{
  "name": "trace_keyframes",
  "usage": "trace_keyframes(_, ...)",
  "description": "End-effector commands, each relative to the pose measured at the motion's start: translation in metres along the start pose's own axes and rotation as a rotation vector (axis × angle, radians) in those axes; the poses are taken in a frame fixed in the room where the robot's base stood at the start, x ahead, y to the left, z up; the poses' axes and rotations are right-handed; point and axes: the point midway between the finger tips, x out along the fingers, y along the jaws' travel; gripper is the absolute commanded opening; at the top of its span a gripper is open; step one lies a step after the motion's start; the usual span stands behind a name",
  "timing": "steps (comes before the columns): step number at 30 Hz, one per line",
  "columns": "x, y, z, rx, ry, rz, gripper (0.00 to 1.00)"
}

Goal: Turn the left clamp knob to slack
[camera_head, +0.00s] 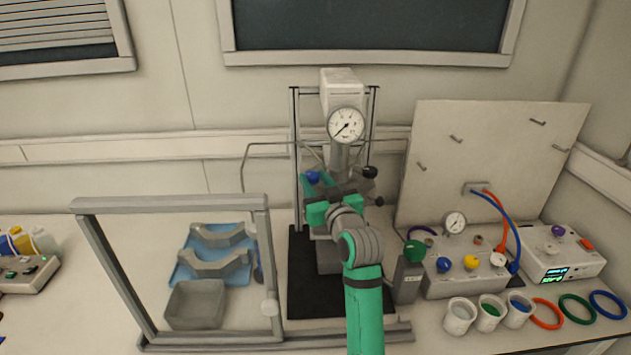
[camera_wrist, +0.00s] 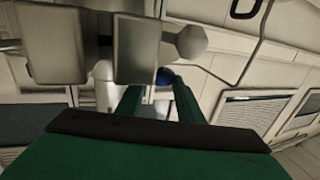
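The pressure reactor stands at the middle back in the head view, with a white head (camera_head: 341,88) and a round gauge (camera_head: 346,125). A blue knob (camera_head: 312,177) shows on its left side, and a black knob (camera_head: 369,172) on its right. My green gripper (camera_head: 319,187) reaches up to the left side, close to the blue knob. In the wrist view my two fingers (camera_wrist: 157,90) stand apart. The blue knob (camera_wrist: 164,76) shows between their tips, nearer the right one; contact cannot be told. Grey clamp blocks (camera_wrist: 136,48) and a grey ball (camera_wrist: 191,42) are just above.
A grey frame (camera_head: 170,203) stands front left, with a blue tray (camera_head: 213,280) of curved grey parts behind it. A thin metal tube (camera_head: 270,144) runs left of the reactor. A gauge box with knobs (camera_head: 467,282), cups and coloured rings crowd the right.

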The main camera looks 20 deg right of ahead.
Motion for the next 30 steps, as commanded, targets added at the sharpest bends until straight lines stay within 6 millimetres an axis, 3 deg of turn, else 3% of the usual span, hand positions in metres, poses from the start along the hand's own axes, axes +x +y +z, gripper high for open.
trace_keyframes(1, 0.0, 0.0, 0.0, 0.0, 0.0, 0.0, 0.18)
trace_keyframes(2, 0.0, 0.0, 0.0, 0.0, 0.0, 0.0, 0.11)
trace_keyframes(14, 0.0, 0.003, 0.0, 0.002, -0.001, -0.045, 0.12)
trace_keyframes(30, 0.002, 0.013, -0.001, 0.003, 0.0, -0.383, 0.12)
